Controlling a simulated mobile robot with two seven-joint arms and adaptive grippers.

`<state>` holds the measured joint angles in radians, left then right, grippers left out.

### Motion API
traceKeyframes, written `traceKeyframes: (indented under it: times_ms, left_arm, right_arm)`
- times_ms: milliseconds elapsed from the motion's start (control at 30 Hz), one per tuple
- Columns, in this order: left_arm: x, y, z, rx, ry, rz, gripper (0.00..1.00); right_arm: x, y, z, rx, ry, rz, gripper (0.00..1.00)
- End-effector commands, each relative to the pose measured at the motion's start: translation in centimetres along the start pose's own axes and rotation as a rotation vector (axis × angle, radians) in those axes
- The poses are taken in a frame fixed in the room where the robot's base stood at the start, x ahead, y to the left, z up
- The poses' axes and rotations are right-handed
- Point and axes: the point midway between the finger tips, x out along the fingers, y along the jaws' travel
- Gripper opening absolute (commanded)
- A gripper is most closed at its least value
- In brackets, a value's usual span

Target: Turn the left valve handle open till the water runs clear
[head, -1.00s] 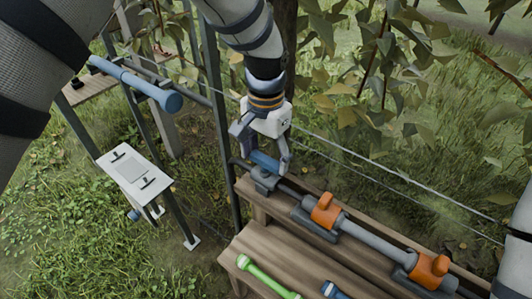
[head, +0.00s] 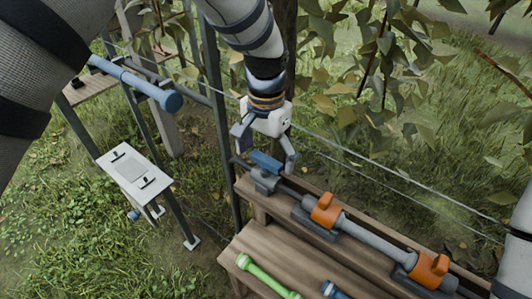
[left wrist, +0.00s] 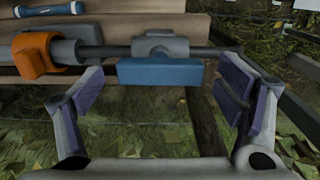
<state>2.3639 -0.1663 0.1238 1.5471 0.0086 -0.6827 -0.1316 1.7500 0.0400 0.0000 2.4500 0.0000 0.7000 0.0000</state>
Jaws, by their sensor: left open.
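The left valve handle is a short blue bar (head: 266,161) on a grey valve body (head: 265,181) at the left end of a pipe on the wooden bench. My left gripper (head: 265,153) is open above it, one finger on each side. In the left wrist view, the blue handle (left wrist: 160,72) lies crosswise between the spread finger pads (left wrist: 163,84), with gaps at both ends. I cannot make out any running water. My right gripper is not in view.
Two orange fittings (head: 326,210) (head: 430,271) sit along the pipe. A green-ended tool (head: 268,277) and a blue one (head: 335,291) lie on the lower plank. A post, wires and leafy branches (head: 400,80) stand close by. A white panel (head: 134,170) is at left.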

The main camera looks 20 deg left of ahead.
Motion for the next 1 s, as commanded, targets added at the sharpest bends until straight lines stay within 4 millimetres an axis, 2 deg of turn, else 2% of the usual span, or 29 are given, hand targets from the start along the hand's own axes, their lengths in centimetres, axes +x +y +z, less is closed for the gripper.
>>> traceKeyframes:
  times_ms: [167, 267, 500, 600, 733, 1000]
  left_arm:
    - [-0.7, 0.0, -0.1, 0.0, 0.002, 0.0, 0.87]
    - [-2.9, -0.1, -0.1, 0.0, 0.005, -0.001, 0.87]
    - [-9.3, 0.0, -0.1, 0.0, 0.004, -0.001, 0.87]
    - [-10.9, 0.0, -0.1, 0.0, 0.003, 0.0, 0.87]
    - [-11.9, 0.0, 0.0, 0.0, 0.0, 0.0, 0.87]
    - [-12.0, 0.0, 0.0, 0.0, -0.001, 0.0, 0.87]
  right_arm:
    - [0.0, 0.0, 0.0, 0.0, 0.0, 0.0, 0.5]
    - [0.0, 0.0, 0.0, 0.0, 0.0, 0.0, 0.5]
    - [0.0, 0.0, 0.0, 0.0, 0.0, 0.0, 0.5]
    - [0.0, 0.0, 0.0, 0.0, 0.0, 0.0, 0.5]
    - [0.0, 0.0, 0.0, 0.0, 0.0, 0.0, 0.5]
    - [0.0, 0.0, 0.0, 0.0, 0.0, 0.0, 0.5]
